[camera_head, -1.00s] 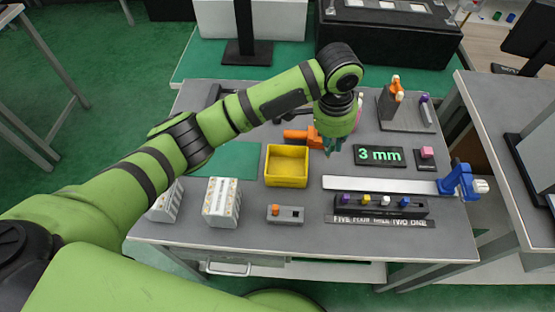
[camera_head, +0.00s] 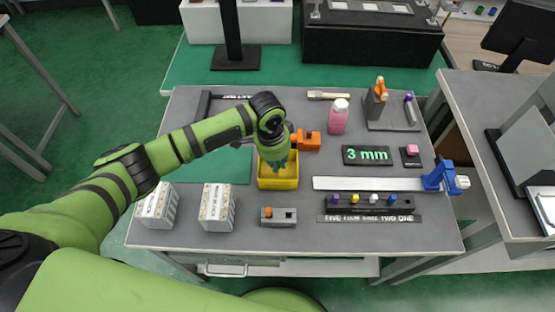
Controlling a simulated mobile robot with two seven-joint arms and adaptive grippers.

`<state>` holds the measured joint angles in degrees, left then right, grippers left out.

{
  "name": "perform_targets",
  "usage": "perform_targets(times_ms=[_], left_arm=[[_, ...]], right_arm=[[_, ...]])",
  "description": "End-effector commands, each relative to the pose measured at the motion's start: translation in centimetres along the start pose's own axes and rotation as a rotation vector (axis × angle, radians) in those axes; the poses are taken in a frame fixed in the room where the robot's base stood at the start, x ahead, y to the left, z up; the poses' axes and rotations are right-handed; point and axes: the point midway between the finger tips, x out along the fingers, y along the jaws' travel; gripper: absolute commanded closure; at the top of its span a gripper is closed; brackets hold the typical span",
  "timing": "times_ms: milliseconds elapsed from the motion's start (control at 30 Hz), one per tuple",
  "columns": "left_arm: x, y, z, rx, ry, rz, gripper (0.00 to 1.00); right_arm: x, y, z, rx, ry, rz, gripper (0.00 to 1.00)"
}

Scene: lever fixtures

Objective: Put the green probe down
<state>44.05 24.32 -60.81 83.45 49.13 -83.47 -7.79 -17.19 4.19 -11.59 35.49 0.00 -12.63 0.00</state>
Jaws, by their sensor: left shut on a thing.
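My left gripper (camera_head: 277,163) reaches down over the yellow open box (camera_head: 278,183), its tips inside the box's outline. It is shut on the green probe, which shows only as a small dark green-teal bit at the tips and is hard to tell from the fingers. I cannot tell whether the probe touches the box floor. My right gripper is not in view.
White boxes (camera_head: 217,207) and a switch box (camera_head: 279,217) stand in front.

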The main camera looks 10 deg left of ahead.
Motion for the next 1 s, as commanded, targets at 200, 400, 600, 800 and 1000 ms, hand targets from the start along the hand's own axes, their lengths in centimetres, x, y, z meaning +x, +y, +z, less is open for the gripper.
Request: perform_targets(times_ms=[200, 400, 600, 800, 1000], left_arm=[[0.1, 0.0, 0.0, 0.0, 0.0, 0.001, 1.0], [0.3, 0.0, 0.0, 0.0, 0.0, 0.0, 0.6], [0.3, 0.0, 0.0, 0.0, 0.0, 0.0, 0.6], [-0.6, 0.0, -0.1, 0.001, 0.002, 0.0, 0.6], [-4.2, -0.1, -0.2, 0.002, 0.005, -0.002, 0.6]], right_arm=[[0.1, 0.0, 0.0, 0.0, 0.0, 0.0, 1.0], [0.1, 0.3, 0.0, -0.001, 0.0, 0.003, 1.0], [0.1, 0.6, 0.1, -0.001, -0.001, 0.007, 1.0], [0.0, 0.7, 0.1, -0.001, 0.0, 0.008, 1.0], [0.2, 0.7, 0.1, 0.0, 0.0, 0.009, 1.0]])
